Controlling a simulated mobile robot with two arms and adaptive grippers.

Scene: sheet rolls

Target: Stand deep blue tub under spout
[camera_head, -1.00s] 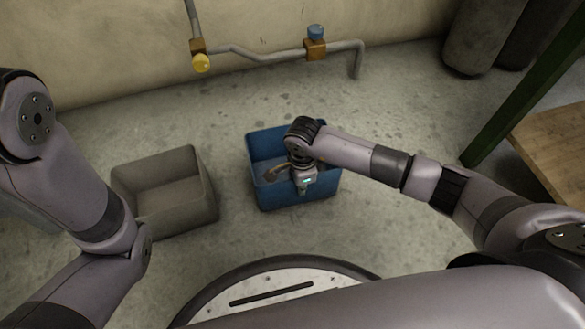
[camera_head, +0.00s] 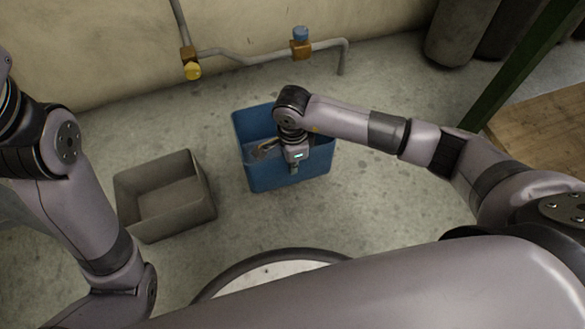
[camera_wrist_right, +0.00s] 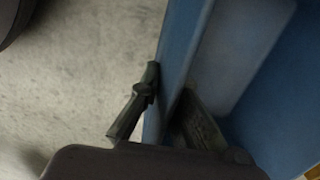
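The deep blue tub (camera_head: 258,176) is an open rectangular box, upright in the middle of the head view. The spout (camera_head: 342,68) is the downturned end of the grey wall pipe, behind and to the right of the tub; the tub is not below it. My right gripper (camera_head: 294,170) is at the tub's near wall. In the right wrist view, the right gripper (camera_wrist_right: 170,86) has one finger outside and one inside the blue wall (camera_wrist_right: 178,50), pinching it. Whether the tub touches the floor is unclear. My left gripper is out of view; only its arm shows.
A grey tub (camera_head: 152,230) stands on the floor to the left. The pipe carries a yellow knob (camera_head: 192,71) and a blue knob (camera_head: 300,34). Dark cylinders (camera_head: 465,35) and a wooden-topped table (camera_head: 545,125) are at the right. Floor between blue tub and wall is clear.

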